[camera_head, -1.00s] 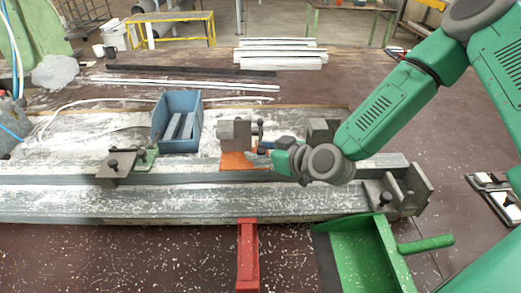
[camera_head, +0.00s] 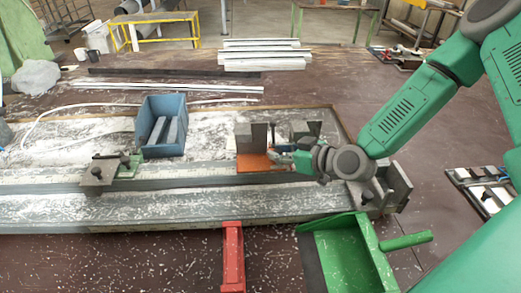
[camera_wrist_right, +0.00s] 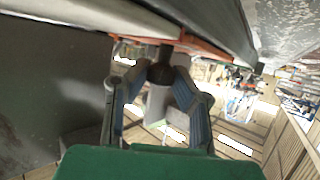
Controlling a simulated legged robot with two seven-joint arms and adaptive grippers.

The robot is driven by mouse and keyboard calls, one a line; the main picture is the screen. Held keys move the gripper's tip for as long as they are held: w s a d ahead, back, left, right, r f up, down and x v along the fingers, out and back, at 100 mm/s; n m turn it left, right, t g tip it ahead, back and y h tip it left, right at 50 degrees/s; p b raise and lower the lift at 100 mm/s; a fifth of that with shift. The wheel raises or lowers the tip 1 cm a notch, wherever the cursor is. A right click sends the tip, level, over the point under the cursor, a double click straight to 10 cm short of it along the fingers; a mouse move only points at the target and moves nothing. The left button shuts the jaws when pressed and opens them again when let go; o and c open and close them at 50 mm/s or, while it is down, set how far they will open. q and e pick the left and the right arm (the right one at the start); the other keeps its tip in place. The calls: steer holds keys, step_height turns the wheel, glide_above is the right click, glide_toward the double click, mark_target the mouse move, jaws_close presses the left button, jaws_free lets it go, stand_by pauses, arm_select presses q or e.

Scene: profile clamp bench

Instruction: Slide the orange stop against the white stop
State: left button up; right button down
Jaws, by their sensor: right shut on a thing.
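The orange stop (camera_head: 262,163) sits on the rail (camera_head: 215,177), with a grey upright block on its orange plate. My right gripper (camera_head: 282,155) is at its right side. In the wrist view the right gripper (camera_wrist_right: 163,66) is shut on the dark knob (camera_wrist_right: 165,52) of the orange stop, under a strip of orange. Another grey block (camera_head: 305,130) stands a little to the right, apart from the orange stop's block. Its lower part is hidden behind my gripper, so I cannot tell whether it is the white stop. My left gripper is not in view.
A green-based stop (camera_head: 125,168) sits far left on the rail. A grey end bracket (camera_head: 392,185) stands at the right end. A blue bin (camera_head: 162,125) with grey bars is behind the rail. A red clamp (camera_head: 233,255) and green scoop (camera_head: 355,255) are in front.

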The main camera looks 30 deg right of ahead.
steer(key=shift+s+d, duration=0.25)
steer(key=shift+d, duration=0.6)
steer(key=shift+w+d+f, duration=0.1)
steer(key=shift+d+f, duration=0.05)
steer(key=shift+d, duration=0.2)
steer(key=shift+a, duration=0.4)
steer(key=c, duration=1.4)
jaws_free()
steer(key=shift+a+r, duration=0.25)
steer(key=shift+a, duration=0.1)
steer(key=shift+o, duration=0.4)
steer(key=shift+a, duration=0.2)
steer(key=shift+d+f, duration=0.2)
steer(key=shift+d, duration=0.6)
steer(key=shift+a+r, duration=0.1)
steer(key=shift+a, duration=0.4)
steer(key=v, duration=0.8)
